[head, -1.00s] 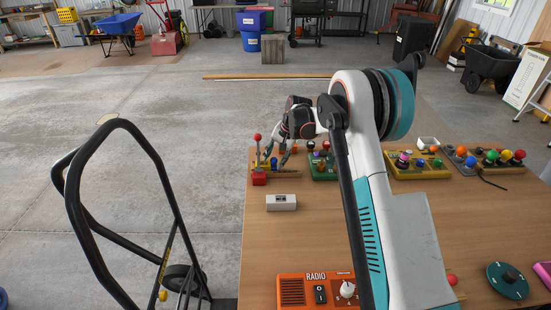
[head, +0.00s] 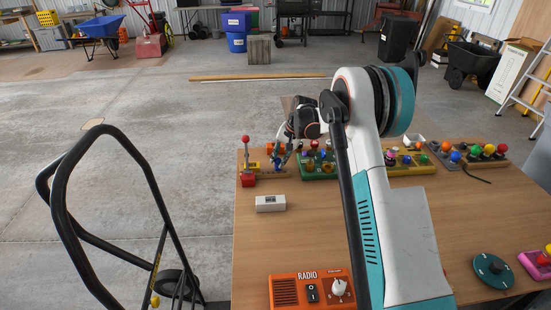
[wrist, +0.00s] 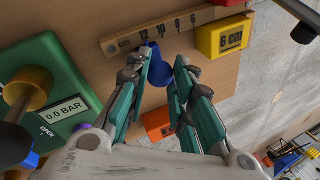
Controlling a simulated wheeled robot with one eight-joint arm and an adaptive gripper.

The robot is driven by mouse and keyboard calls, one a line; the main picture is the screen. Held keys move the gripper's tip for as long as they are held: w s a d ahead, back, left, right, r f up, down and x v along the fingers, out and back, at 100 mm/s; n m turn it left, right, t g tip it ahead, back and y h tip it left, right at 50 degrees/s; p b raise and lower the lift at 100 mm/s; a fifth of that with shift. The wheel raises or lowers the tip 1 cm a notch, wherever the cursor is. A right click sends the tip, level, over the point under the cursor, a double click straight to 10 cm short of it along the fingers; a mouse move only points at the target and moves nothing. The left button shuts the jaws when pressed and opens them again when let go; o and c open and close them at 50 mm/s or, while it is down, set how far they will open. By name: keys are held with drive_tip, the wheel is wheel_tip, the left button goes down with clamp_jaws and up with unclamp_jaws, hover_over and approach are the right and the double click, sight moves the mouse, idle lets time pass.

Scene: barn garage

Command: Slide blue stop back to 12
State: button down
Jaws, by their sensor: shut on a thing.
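The blue stop (wrist: 160,70) shows in the wrist view between the fingers of my gripper (wrist: 162,80), just below the wooden scale bar (wrist: 182,27). The bar is marked 12, 10, 8 and 6, and the stop is by the 12 end. My gripper is shut on the stop, with a finger on each side. In the head view my gripper (head: 279,160) is low over the far left of the table, and the stop is hard to make out there. The stop's exact alignment with the 12 mark is unclear.
A yellow 6 cm block (wrist: 222,36) is beside the bar's low-number end. A green panel (wrist: 50,95) with a 0.0 BAR display and knobs is close on the other side. A red-knobbed lever (head: 246,160) stands left of my gripper. A white box (head: 270,203) lies in front.

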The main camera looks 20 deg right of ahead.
drive_tip(key=c, duration=1.4)
unclamp_jaws()
drive_tip(key=shift+s+d, duration=0.1)
drive_tip(key=shift+d, duration=0.25)
drive_tip(key=shift+o, duration=0.2)
drive_tip(key=shift+r, duration=0.1)
drive_tip(key=v, duration=1.1)
drive_tip(key=shift+r, duration=0.4)
drive_tip(key=shift+s, duration=0.1)
